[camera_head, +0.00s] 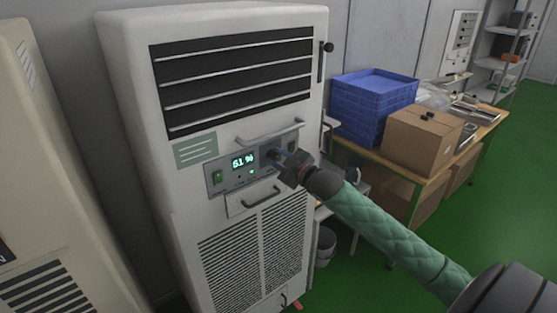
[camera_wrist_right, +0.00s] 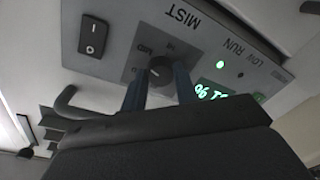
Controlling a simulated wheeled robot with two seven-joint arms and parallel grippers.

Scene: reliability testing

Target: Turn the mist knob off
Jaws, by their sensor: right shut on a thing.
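The black mist knob (camera_wrist_right: 158,73) shows in the right wrist view on a grey control panel, with the label MIST above it, upside down there. My right gripper (camera_wrist_right: 160,88) has its two blue fingers on either side of the knob and is shut on it. In the head view, my right gripper (camera_head: 280,157) reaches the right part of the control panel (camera_head: 233,181) and mostly hides the knob. I cannot tell the knob's exact setting. My left gripper is not in view.
The panel sits on a tall white cabinet (camera_head: 130,100) with bar handles above and below it. A black rocker switch (camera_wrist_right: 93,36) is beside the knob. At right, a wooden table (camera_head: 455,163) holds blue crates (camera_head: 372,110) and a cardboard box (camera_head: 420,138). Green floor lies in front.

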